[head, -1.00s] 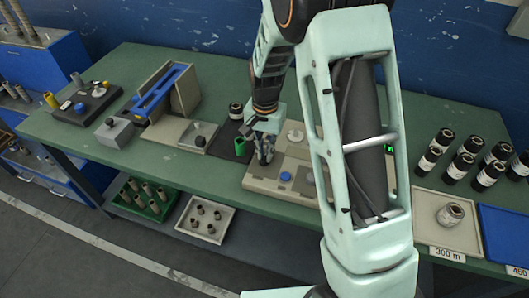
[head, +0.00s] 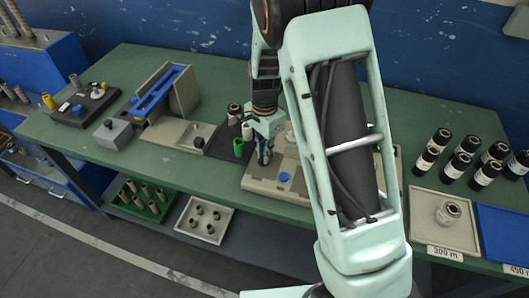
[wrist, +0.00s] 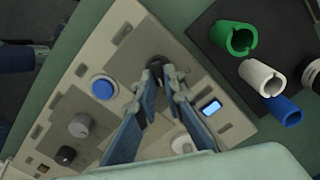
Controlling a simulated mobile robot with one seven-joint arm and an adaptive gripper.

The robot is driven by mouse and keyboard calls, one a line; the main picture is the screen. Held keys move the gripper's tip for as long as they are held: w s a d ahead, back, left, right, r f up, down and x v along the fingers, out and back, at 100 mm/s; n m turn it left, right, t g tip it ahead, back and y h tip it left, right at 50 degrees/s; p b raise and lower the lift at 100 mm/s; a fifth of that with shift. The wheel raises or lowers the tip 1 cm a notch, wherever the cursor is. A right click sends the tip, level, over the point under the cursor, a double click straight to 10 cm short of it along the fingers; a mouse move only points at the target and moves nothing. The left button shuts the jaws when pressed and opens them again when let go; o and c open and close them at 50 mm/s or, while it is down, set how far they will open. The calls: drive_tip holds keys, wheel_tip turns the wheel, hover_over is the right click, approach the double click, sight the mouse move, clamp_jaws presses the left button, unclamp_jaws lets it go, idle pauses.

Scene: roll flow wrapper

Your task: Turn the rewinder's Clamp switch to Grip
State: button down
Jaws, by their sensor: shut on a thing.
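The rewinder (head: 250,182) is a beige unit on the green bench, partly hidden behind my arm in the head view. In the wrist view its sloped panel (wrist: 115,70) carries a blue button (wrist: 103,87), a grey knob (wrist: 79,125), a small dark knob (wrist: 65,155) and a small lit display (wrist: 211,107). My gripper (wrist: 160,77) is over the panel, its fingertips closed on a dark knob (wrist: 155,61), most of which they hide. I cannot read the labels, nor tell which position the knob points to. In the head view my gripper (head: 264,158) is low over the rewinder.
A grey tray (head: 425,235) with one roll and several dark rolls (head: 462,163) stand at the right. A blue-topped device (head: 165,95) is to the left.

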idle(0.3)
drive_tip(key=c, duration=2)
unclamp_jaws()
wheel_tip(320, 180, up, 12)
drive_tip(key=shift+r, duration=0.1)
drive_tip(key=shift+w+a, duration=0.1)
